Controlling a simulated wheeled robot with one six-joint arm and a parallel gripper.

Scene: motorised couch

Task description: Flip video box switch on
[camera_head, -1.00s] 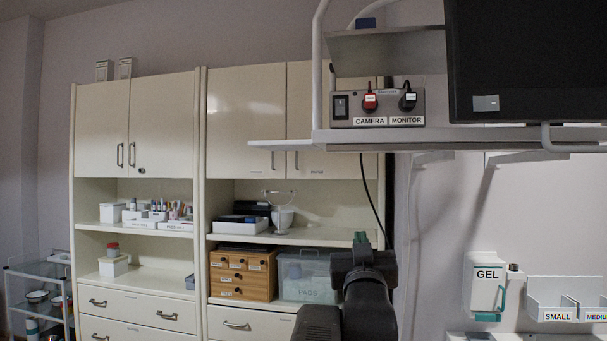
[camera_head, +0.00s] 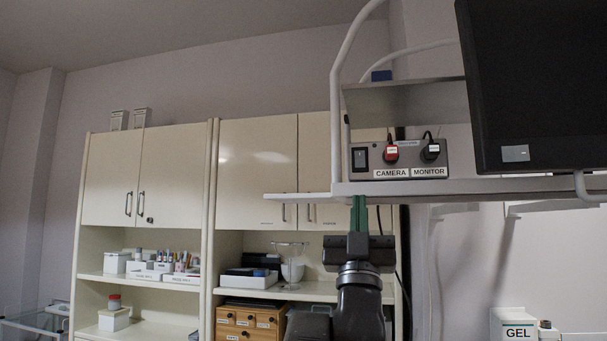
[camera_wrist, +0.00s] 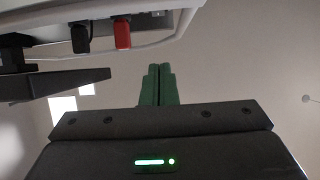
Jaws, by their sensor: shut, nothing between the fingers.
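The video box (camera_head: 398,160) is a grey unit on the shelf, with a black rocker switch (camera_head: 360,158) at its left end. A red plug marked CAMERA (camera_head: 391,152) and a black plug marked MONITOR (camera_head: 430,151) sit to the right of the switch. My gripper (camera_head: 358,202) has green fingers, shut and empty, pointing up just below the shelf's front edge, roughly under the switch. In the wrist view the gripper (camera_wrist: 158,85) points up, with the red plug (camera_wrist: 122,35) and black plug (camera_wrist: 81,38) at upper left. The switch is not discernible there.
The shelf (camera_head: 450,187) has a front edge above my fingers and a white rail (camera_head: 345,60) at its left. A dark monitor (camera_head: 535,85) hangs at right. Cabinets (camera_head: 258,170) stand behind. Open air lies left of the shelf.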

